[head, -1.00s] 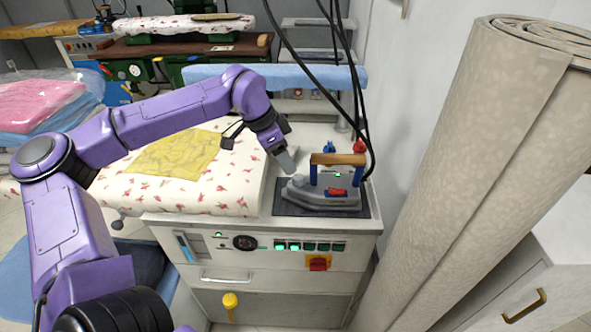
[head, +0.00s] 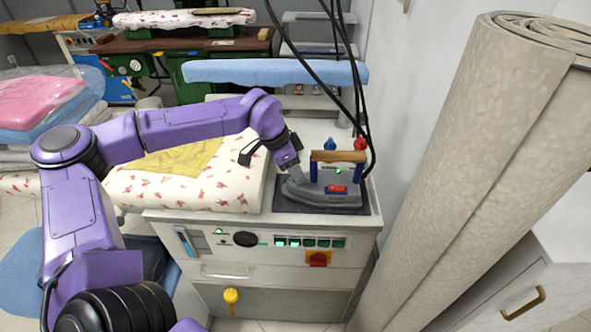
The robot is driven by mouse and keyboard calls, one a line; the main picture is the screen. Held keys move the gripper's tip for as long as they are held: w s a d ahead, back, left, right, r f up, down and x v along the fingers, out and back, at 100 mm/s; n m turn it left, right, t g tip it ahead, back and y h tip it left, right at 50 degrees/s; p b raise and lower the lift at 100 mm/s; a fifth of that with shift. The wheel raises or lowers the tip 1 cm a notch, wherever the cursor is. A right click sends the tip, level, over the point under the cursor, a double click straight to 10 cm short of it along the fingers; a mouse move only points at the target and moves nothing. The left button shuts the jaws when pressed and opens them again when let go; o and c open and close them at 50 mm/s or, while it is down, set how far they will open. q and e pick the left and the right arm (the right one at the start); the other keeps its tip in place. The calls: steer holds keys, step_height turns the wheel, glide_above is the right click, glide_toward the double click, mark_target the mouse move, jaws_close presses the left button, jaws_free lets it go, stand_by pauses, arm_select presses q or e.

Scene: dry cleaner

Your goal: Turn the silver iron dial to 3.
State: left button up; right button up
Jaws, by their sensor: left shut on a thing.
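The silver-grey iron (head: 350,178) rests on a dark pad (head: 282,204) at the right end of the white ironing station. It has a wooden handle (head: 338,156), a red switch (head: 336,189) and a small green light. My left gripper (head: 298,176) is at the iron's left, narrow end, with its fingertips down against it. It is shut on the small silver dial there. The fingers hide the dial, so I cannot read its setting. My right gripper is not in view.
The station's front panel has a round dark gauge (head: 246,239), green buttons (head: 308,243) and a red-yellow switch (head: 318,259). A yellow cloth (head: 180,160) lies on the flowered board to the left. Black cables hang behind the iron. A tall beige roll (head: 470,170) stands close on the right.

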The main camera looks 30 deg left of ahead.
arm_select(q)
steer(key=shift+m, duration=0.3)
steer(key=m+g+p, duration=0.1)
steer(key=m, duration=0.1)
steer(key=m+h, duration=0.1)
steer(key=m, duration=0.1)
steer(key=shift+w+a+r+g+p, duration=0.1)
steer(key=shift+w+g+p, duration=0.05)
steer(key=shift+g+p, duration=0.25)
steer(key=m+g, duration=0.1)
steer(key=m, duration=0.1)
steer(key=m+g+p, duration=0.1)
steer(key=m, duration=0.2)
steer(key=shift+w+m, duration=0.2)
steer(key=shift+m, duration=0.1)
steer(key=o, duration=1.1)
steer(key=shift+c, duration=0.2)
steer(key=b+v, duration=0.1)
steer(key=v, duration=0.9)
steer(key=shift+a+r, duration=0.15)
steer(key=shift+a, duration=0.05)
